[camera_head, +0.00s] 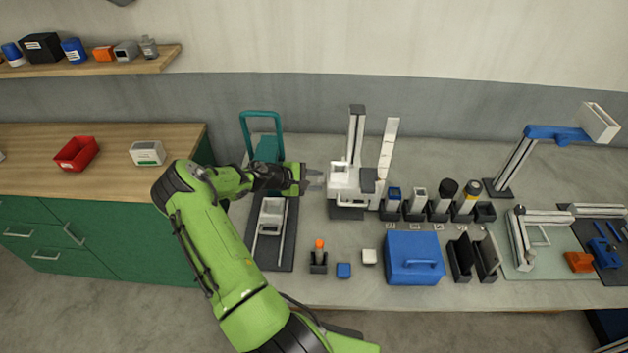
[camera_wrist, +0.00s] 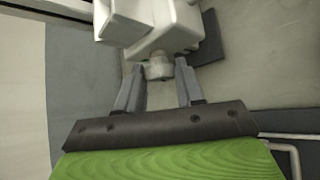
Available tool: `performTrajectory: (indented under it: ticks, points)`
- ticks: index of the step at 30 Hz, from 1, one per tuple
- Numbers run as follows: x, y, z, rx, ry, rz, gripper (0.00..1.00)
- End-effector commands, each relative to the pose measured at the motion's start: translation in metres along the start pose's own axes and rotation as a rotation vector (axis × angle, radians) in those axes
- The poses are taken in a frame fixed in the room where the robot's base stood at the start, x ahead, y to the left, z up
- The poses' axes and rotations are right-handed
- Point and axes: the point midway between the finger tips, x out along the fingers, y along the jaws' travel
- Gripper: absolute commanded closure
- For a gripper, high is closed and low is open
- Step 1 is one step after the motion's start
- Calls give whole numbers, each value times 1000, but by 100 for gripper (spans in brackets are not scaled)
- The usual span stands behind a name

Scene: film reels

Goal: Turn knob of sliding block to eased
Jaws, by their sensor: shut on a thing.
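The sliding block (camera_head: 345,180) is a white housing on a grey upright column (camera_head: 356,130) in the head view. It also shows at the top of the wrist view (camera_wrist: 172,28). A small round grey-white knob (camera_wrist: 158,69) juts from its side towards my gripper. My gripper (camera_head: 315,181) reaches it from the left, roughly level. In the wrist view its two grey fingers stand on either side of the knob, shut on it. The knob is hidden or too small in the head view, and I cannot read any setting marks.
A tall white scale strip (camera_head: 388,150) stands just right of the block. Several dark holders with canisters (camera_head: 416,202) are further right. A teal-framed device (camera_head: 262,130) stands behind my wrist. A blue case (camera_head: 413,258) sits in front.

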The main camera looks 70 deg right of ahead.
Motion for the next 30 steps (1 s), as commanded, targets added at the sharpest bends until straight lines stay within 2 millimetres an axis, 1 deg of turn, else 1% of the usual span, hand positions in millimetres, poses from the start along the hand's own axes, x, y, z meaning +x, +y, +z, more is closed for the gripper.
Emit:
performTrajectory:
  ticks: [4, 5, 9, 10, 17, 20, 30]
  points:
    - [0, -1, 0, 0, -1, -2, 94]
    - [0, -1, 0, 0, -1, -2, 62]
    - [0, -1, 0, 0, -1, -1, 40]
    - [0, -1, 0, 0, -1, -1, 38]
    - [0, 0, 0, 1, -1, 0, 38]
    - [-4, 5, 4, 3, 0, 2, 38]
    - [-44, 54, 43, 4, 2, 2, 38]
